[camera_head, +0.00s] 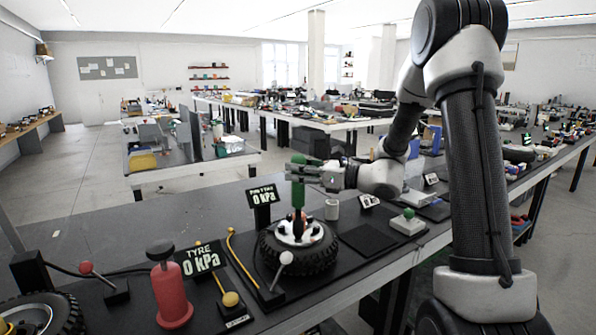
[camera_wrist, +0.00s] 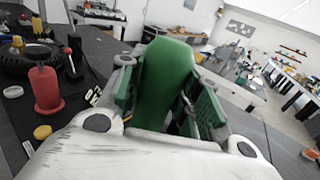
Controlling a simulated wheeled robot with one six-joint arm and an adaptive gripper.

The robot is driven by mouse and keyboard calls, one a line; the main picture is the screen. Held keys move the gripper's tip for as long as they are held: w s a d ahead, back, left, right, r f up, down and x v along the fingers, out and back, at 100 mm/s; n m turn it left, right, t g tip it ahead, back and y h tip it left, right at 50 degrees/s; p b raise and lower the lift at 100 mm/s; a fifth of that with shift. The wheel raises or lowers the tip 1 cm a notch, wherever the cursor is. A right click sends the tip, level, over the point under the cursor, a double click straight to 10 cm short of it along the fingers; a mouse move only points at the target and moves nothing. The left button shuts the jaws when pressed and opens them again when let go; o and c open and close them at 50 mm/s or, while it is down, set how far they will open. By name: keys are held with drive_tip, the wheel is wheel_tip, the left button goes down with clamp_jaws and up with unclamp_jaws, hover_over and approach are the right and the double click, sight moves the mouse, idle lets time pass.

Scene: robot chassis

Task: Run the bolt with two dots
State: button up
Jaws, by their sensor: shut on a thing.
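My gripper (camera_head: 312,173) is shut on the green handle (camera_head: 298,190) of an upright tool; the handle also shows between the fingers in the wrist view (camera_wrist: 163,85). The tool stands above a wheel's white and orange hub (camera_head: 300,232), with its lower end at the hub. I cannot tell whether it sits on a bolt. The wheel has a black tyre (camera_head: 312,262) and lies flat on the bench. The bolts and any dots are too small or hidden to make out.
A red pump-like cylinder (camera_head: 172,293), a TYRE 0 kPa display (camera_head: 201,260), a red-ball lever (camera_head: 87,268) and a white-ball lever (camera_head: 286,258) stand nearby. A second display (camera_head: 263,196) is behind the wheel. A white cup (camera_head: 332,210) and green-button box (camera_head: 408,221) are right; a dark pad (camera_head: 366,238) looks clear.

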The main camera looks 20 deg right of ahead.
sight(298, 155)
drive_tip(key=shift+r, duration=2.75)
